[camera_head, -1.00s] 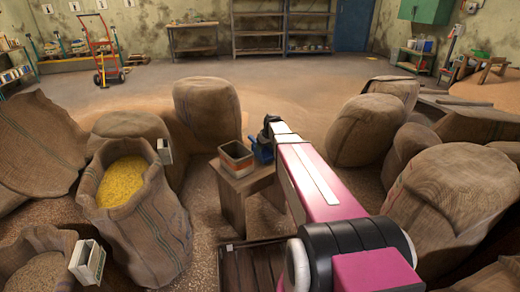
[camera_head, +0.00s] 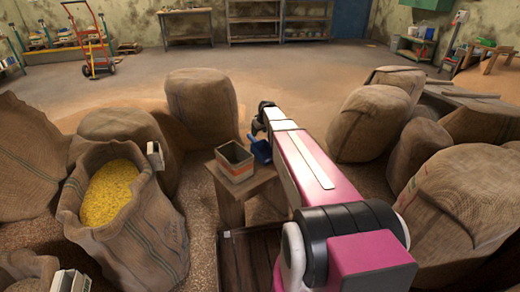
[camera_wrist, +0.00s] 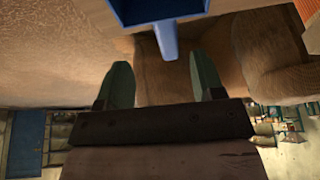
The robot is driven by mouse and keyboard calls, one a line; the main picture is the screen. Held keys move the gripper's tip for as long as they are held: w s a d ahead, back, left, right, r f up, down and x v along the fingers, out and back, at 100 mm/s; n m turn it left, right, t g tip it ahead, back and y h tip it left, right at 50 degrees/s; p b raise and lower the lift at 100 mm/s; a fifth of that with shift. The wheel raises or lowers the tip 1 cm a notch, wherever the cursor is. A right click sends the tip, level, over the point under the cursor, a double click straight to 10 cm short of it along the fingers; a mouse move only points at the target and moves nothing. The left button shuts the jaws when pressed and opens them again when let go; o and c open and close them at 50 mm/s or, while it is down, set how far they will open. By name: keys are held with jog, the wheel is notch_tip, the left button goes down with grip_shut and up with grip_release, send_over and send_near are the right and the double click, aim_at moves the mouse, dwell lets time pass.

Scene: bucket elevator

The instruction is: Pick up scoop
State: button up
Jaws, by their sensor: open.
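The blue scoop (camera_head: 261,150) sits at the right edge of the small wooden stool, beside the square tin. In the wrist view, the scoop (camera_wrist: 168,20) shows at the top, with its tray cut off by the frame. Its handle points toward the gap between my fingers. My gripper (camera_wrist: 162,75) is open with nothing between its two green fingers, and the handle's end is close to the fingertips. In the head view, my gripper (camera_head: 262,115) is partly hidden by my arm and appears just beyond the scoop.
The square tin (camera_head: 235,161) stands on the wooden stool (camera_head: 232,194), close to the scoop. An open sack of yellow grain (camera_head: 150,238) stands at left. Large filled sacks (camera_head: 202,108) crowd both sides. Open floor (camera_head: 290,65) lies beyond them.

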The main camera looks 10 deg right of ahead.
aim_at(255, 140)
jog(key=x, duration=0.3)
jog(key=shift+w+f, duration=0.1)
jog(key=shift+f, duration=0.1)
jog(key=shift+a+x, duration=0.2)
jog(key=shift+x, duration=1.1)
jog(key=shift+a+x, duration=0.2)
jog(key=shift+x, duration=1.15)
jog(key=c, duration=1.1)
